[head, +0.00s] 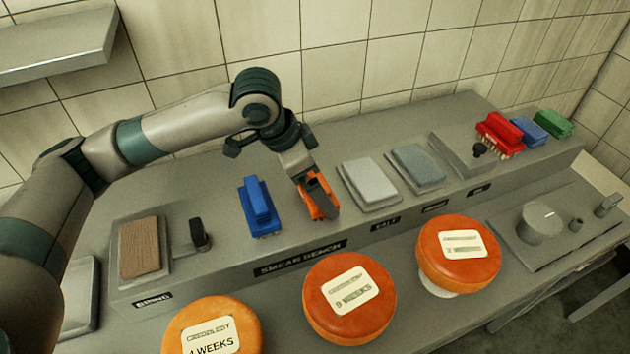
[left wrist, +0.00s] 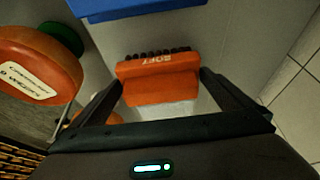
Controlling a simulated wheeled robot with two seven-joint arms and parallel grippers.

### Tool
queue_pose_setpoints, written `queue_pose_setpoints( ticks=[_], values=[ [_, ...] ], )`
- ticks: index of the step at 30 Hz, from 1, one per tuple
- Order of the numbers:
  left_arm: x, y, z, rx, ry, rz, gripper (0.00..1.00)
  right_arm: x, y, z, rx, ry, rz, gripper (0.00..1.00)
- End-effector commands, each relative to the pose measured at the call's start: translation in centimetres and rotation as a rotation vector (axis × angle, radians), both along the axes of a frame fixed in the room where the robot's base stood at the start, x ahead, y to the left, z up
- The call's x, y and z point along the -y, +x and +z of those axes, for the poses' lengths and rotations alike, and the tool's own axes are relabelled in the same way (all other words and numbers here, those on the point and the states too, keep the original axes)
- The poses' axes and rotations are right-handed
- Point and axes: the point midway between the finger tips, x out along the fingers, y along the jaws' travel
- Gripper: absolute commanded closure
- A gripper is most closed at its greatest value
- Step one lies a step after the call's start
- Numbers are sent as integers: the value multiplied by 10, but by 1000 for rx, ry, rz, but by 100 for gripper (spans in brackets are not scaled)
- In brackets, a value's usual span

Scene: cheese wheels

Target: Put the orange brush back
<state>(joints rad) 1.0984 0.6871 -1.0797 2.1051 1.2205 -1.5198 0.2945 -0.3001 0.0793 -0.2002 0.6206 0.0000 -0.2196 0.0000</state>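The orange brush (head: 322,208) is at the middle of the grey bench, right of a blue brush. In the left wrist view the orange brush (left wrist: 160,88) shows the word SOFT and a row of dark bristles pointing away from my gripper. My left gripper (head: 318,200) comes down over it from above. Its two fingers (left wrist: 162,80) lie at either end of the brush, close to its sides; I cannot tell whether they press on it. Whether the bristles touch the bench is hidden. My right gripper is not in view.
The blue brush (head: 260,208) stands close left; two grey pads (head: 370,182) lie right. Red (head: 499,135), blue (head: 529,128) and green (head: 554,123) brushes stand at the far right. Several orange cheese wheels (head: 349,318) line the front. A brown pad (head: 139,248) is at left.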

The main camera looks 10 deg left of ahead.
Motion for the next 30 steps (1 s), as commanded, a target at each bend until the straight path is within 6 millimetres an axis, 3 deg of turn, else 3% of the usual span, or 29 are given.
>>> queue_pose_setpoints(
  ticks=[8, 24, 30],
  values=[
    [-4, -2, 12, 1, 0, 0, 0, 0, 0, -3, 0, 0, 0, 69],
    [-31, -20, 92, 3, 0, 1, 0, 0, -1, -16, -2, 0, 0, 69],
    [-37, -25, 110, 1, -1, 1, 0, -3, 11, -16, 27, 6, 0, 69]
  ],
)
